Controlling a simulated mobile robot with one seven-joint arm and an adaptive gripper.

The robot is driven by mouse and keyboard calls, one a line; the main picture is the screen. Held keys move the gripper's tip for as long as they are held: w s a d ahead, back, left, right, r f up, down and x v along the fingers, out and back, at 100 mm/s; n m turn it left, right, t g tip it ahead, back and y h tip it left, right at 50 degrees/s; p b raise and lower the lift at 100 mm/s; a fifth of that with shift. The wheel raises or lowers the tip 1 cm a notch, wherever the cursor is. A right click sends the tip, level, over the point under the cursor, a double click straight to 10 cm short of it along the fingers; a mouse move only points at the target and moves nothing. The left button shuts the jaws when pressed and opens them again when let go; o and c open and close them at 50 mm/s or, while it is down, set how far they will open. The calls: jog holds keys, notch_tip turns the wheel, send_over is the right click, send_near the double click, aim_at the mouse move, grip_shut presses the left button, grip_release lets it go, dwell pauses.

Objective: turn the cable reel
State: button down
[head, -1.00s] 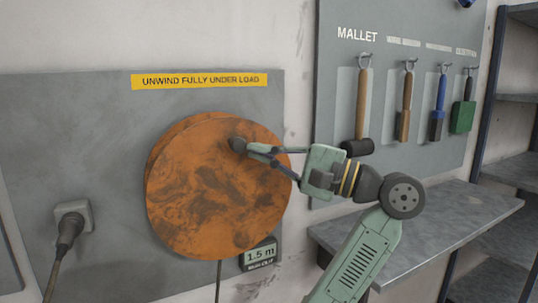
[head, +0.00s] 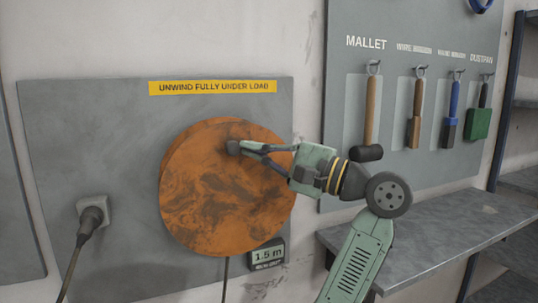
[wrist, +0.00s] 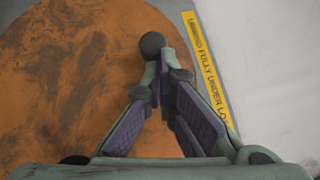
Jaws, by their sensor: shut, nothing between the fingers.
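The cable reel is a rusty orange disc (head: 225,195) on a grey wall panel. It fills the left of the wrist view (wrist: 60,90). A dark round knob (head: 233,147) stands out from its upper part and shows in the wrist view (wrist: 152,43). My gripper (head: 246,149) reaches in from the right, its fingers drawn together with their tips at the knob. In the wrist view the fingertips (wrist: 156,68) lie right below the knob and overlap it; whether they touch it I cannot tell. A cable hangs below the reel.
A yellow label (head: 213,88) reads "UNWIND FULLY UNDER LOAD". A display (head: 267,254) at lower right of the reel reads 1.5 m. A plugged socket (head: 92,214) is at left. At right are a tool board with a mallet (head: 369,112) and a grey shelf (head: 440,222).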

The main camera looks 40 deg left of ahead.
aim_at(230, 149)
jog(key=s, duration=0.1)
jog(key=s+a, duration=0.1)
jog(key=s, duration=0.1)
jog(key=shift+s+a+r, duration=0.15)
jog(key=shift+s+a, duration=0.15)
jog(key=shift+s, duration=0.05)
jog(key=shift+s+a+f+b, duration=0.15)
jog(key=shift+s+a+b, duration=0.05)
jog(key=shift+s, duration=0.35)
jog(key=shift+s+a+f+b, duration=0.1)
jog(key=shift+s+a+b, duration=0.1)
jog(key=shift+s, duration=0.3)
jog(key=shift+s, duration=0.1)
jog(key=shift+a, duration=0.1)
